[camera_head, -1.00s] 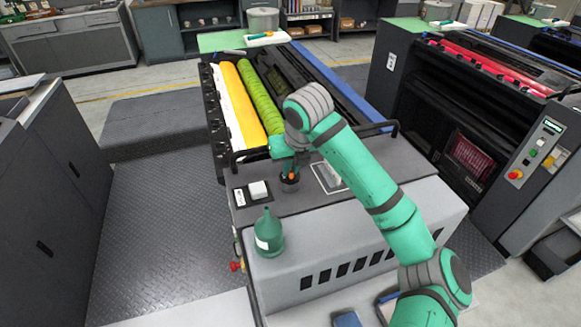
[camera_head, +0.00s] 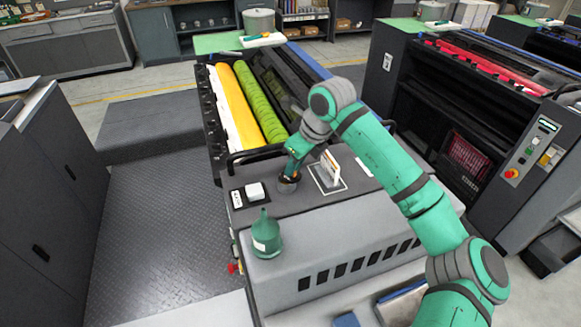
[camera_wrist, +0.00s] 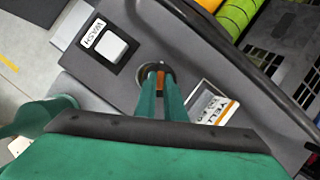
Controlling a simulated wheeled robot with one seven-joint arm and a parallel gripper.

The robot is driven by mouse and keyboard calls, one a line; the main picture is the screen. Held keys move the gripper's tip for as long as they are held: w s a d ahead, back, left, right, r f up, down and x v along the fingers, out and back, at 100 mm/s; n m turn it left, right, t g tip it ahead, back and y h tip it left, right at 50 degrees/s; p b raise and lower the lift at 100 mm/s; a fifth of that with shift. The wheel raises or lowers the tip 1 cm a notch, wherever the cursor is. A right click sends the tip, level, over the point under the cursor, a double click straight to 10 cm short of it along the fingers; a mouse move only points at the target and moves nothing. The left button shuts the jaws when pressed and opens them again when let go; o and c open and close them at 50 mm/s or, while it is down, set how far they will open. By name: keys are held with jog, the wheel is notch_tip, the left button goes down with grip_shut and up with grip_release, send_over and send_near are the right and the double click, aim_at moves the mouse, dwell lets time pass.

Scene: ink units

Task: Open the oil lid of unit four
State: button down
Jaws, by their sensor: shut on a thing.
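The oil lid sits at a round dark collar (camera_head: 287,188) on the grey top panel of the unit with yellow and green rollers. The collar also shows in the wrist view as a dark ring (camera_wrist: 169,67). An orange part of the lid (camera_wrist: 160,85) shows between my fingers. My gripper (camera_head: 291,172) reaches down to the collar, its two green fingers (camera_wrist: 159,72) shut on the orange part. The fingers hide much of the lid, and I cannot tell whether it is turned or raised.
A white WASH button (camera_head: 254,191) lies left of the collar, and a card in a holder (camera_head: 331,168) stands right of it. A green oil bottle (camera_head: 266,237) stands in front. A black rail (camera_head: 255,153) runs behind. A red-roller unit (camera_head: 500,120) stands at right.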

jog(key=n, duration=0.2)
jog(key=w+n+g+y, duration=0.1)
jog(key=n, duration=0.1)
jog(key=w+n+g, duration=0.1)
jog(key=n, duration=0.1)
jog(key=shift+w+d+r+n, duration=0.1)
jog(key=shift+d+r+n, duration=0.05)
jog(key=shift+d+n, duration=0.2)
jog(key=shift+w+n+g, duration=0.5)
jog(key=shift+n, duration=0.65)
jog(key=shift+w+n+g, duration=0.15)
jog(key=shift+n+g, duration=0.2)
jog(key=shift+n, duration=0.45)
jog(key=shift+w+n+g, duration=0.15)
jog(key=shift+n+g, duration=0.2)
jog(key=shift+n, duration=0.45)
jog(key=shift+w, duration=0.2)
jog(key=shift+a+n, duration=0.3)
jog(key=c, duration=1.9)
grip_release()
jog(key=shift+o, duration=0.3)
jog(key=shift+s+d, duration=0.1)
jog(key=shift+d, duration=0.3)
